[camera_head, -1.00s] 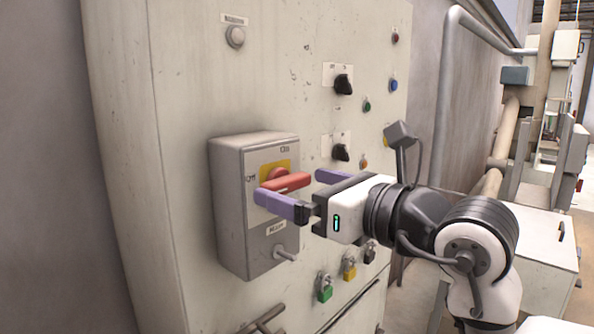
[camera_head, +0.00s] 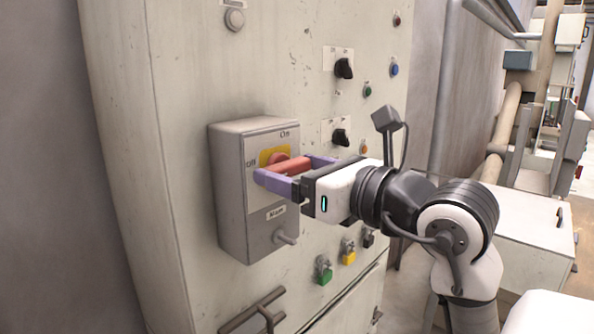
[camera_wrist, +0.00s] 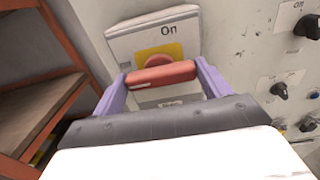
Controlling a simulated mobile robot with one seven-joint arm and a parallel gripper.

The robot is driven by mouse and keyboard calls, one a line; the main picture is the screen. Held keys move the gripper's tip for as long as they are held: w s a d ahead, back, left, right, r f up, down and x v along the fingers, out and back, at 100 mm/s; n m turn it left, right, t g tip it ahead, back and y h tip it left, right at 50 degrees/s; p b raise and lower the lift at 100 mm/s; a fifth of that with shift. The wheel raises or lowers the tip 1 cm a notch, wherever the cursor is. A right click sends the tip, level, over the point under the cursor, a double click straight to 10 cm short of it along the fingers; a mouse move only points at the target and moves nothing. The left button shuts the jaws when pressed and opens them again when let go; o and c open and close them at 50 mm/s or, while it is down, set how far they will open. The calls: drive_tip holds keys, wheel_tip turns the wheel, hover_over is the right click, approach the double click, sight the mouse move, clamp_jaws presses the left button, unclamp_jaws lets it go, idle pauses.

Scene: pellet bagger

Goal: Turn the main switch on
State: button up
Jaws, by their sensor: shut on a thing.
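The main switch is a grey box (camera_head: 232,200) on the cabinet front, with a red handle (camera_head: 293,167) on a yellow plate (camera_head: 268,156). "On" is marked at the top, "Off" at the left, and a "Main" label sits below. The red handle lies roughly horizontal in the head view. My gripper (camera_head: 297,170) is shut on the red handle, with one purple finger at each end of it. In the wrist view the handle (camera_wrist: 162,76) spans between both fingers, in front of the yellow plate (camera_wrist: 170,54).
Black selector knobs (camera_head: 344,68) and small coloured buttons are on the cabinet (camera_head: 190,80) to the right of the box. Padlocks, one of them green (camera_head: 324,274), hang below my arm. A metal peg (camera_head: 287,238) sticks out of the box's lower front. A brown shelf (camera_wrist: 45,75) shows at left in the wrist view.

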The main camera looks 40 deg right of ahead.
drive_tip(key=shift+m, duration=0.3)
drive_tip(key=m+b, duration=0.2)
drive_tip(key=m, duration=0.1)
drive_tip(key=shift+f+m, duration=0.1)
drive_tip(key=shift+m, duration=0.2)
drive_tip(key=m+b, duration=0.2)
drive_tip(key=m, duration=0.2)
drive_tip(key=shift+d+m, duration=0.1)
drive_tip(key=shift+m, duration=0.2)
drive_tip(key=m+b, duration=0.2)
drive_tip(key=m, duration=0.2)
drive_tip(key=shift+m, duration=0.3)
drive_tip(key=shift+m+b, duration=0.75)
drive_tip(key=shift+m, duration=1.45)
drive_tip(key=o, duration=1)
drive_tip(key=shift+s+d, duration=0.1)
